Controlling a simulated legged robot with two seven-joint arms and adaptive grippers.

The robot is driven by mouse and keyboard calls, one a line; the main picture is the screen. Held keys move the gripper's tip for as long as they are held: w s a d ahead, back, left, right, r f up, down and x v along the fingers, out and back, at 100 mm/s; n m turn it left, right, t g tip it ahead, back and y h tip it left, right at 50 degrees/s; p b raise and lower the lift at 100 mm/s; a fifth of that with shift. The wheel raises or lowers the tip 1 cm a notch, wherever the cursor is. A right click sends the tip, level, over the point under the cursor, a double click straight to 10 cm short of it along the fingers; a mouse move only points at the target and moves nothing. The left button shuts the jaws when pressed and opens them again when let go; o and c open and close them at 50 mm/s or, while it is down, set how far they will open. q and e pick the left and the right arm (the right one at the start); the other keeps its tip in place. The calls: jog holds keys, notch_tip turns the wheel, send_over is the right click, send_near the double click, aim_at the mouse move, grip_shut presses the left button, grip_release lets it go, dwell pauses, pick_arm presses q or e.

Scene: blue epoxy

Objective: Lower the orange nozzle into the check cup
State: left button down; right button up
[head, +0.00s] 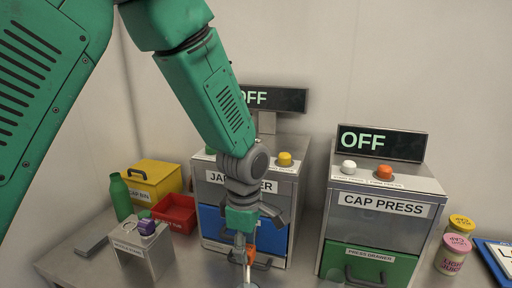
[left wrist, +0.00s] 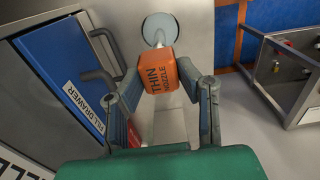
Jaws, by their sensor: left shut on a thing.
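The orange nozzle (left wrist: 158,73), marked THIN NOZZLE, is held between the two fingers of my left gripper (left wrist: 163,84) in the left wrist view. Its pale narrow tip points away from the gripper, toward a round whitish cup (left wrist: 161,24). The tip overlaps the cup in this view; whether it is inside or above cannot be told. In the head view my left gripper (head: 245,248) points down at the front of the bench, with a little of the orange nozzle (head: 250,257) showing. A round rim (head: 248,286) shows below it, cut by the picture edge.
The jar filler's blue drawer (head: 268,236) is close behind the gripper. The cap press (head: 380,212) with its green drawer stands at right. A small metal stand (head: 146,256), red bin (head: 176,213) and yellow cap bin (head: 155,179) are at left. Jars (head: 454,254) stand far right.

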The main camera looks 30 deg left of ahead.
pick_arm(q)
jog(key=shift+f+b, duration=1.05)
jog(key=shift+f, duration=1.25)
dwell(0.7)
jog(key=c, duration=1.1)
grip_release()
jog(key=shift+o, duration=0.2)
jog(key=shift+r, duration=0.1)
jog(key=shift+r, duration=0.2)
notch_tip(320, 180, up, 11)
jog(key=shift+w+r, duration=0.1)
jog(key=shift+r, duration=0.1)
jog(key=shift+f, duration=0.1)
